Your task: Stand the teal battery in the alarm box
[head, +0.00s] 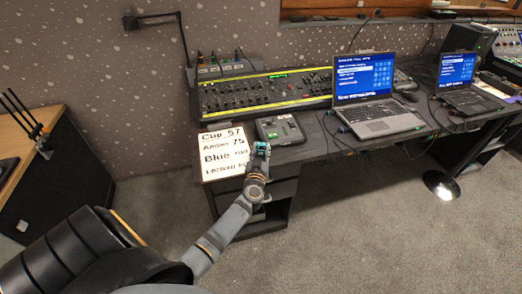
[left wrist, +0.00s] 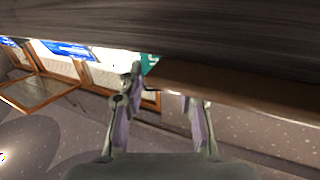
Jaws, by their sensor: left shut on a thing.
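My left gripper (head: 261,150) is at the front edge of the desk, just in front of and left of a grey box. It is shut on the small teal battery (head: 262,146), which shows between the fingertips. The grey box (head: 279,128), with a dark top and small round parts, sits on the desk and may be the alarm box; I cannot read any label. My right gripper is not in view.
A white sign with handwritten words (head: 224,153) lies left of the grey box. A mixing console (head: 265,95) stands behind, and a laptop (head: 366,100) to the right. The dark desk edge (left wrist: 200,35) fills the upper left wrist view. Carpet is free in front.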

